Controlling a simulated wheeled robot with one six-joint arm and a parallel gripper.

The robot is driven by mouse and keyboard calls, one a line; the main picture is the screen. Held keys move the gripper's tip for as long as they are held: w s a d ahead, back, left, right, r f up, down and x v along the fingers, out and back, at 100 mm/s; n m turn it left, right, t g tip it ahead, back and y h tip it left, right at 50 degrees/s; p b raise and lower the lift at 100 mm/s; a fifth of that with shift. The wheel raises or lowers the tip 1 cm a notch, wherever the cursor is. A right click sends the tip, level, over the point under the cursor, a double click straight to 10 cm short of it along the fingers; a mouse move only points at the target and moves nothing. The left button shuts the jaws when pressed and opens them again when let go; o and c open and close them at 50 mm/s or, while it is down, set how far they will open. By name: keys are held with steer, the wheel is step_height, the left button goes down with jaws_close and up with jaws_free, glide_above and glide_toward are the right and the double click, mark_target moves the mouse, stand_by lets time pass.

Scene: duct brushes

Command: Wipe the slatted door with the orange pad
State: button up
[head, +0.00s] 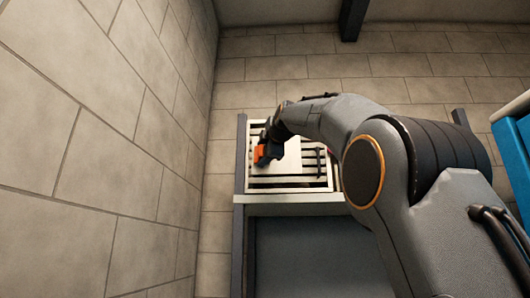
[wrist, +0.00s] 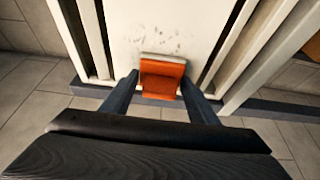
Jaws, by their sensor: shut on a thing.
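The slatted door (head: 262,182) is a pale panel with dark gaps between its slats, set in a frame ahead of me. In the wrist view its flat pale middle plate (wrist: 165,20) carries a patch of small dark smudges. The orange pad (wrist: 161,80) has a pale strip along its far edge, and it also shows at the door's left part in the head view (head: 259,153). My gripper (wrist: 161,84) is shut on the pad, one finger on each side. The pad's far edge is close to the plate; I cannot tell whether it touches.
A pale ledge (head: 290,198) runs below the door, above a dark grey panel (head: 310,250). A tiled wall (head: 100,130) rises close on the left. A blue and white object (head: 515,140) stands at the right edge. Dark posts flank the door.

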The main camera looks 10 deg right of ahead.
steer(key=shift+d+r+p, duration=0.1)
steer(key=shift+r+p, duration=0.55)
steer(key=shift+r, duration=0.05)
steer(key=shift+s+d+b, duration=0.5)
steer(key=shift+d+b, duration=0.1)
steer(key=shift+d, duration=1)
steer(key=shift+s+d+b, duration=0.55)
steer(key=shift+d+b, duration=0.1)
steer(key=shift+d, duration=0.95)
steer(key=shift+s+d+b, duration=0.5)
steer(key=shift+d+b, duration=0.1)
steer(key=shift+d, duration=1)
steer(key=shift+w+a+f+p, duration=0.1)
steer(key=shift+w+a+p, duration=0.3)
steer(key=shift+a, duration=1.2)
steer(key=shift+w+a+r+p, duration=0.2)
steer(key=shift+w+a, duration=0.45)
steer(key=shift+a, duration=1)
steer(key=shift+w+a+f+p, duration=0.2)
steer(key=shift+w+a+p, duration=0.25)
steer(key=shift+a, duration=1.15)
steer(key=shift+s+a+b, duration=0.3)
steer(key=shift+s+b, duration=0.35)
steer(key=shift+s, duration=0.3)
steer(key=shift+s+a+b, duration=0.3)
steer(key=shift+s+b, duration=0.3)
steer(key=shift+s, duration=0.3)
steer(key=shift+s+a+b, duration=0.3)
steer(key=shift+s+b, duration=0.35)
steer(key=shift+s, duration=0.3)
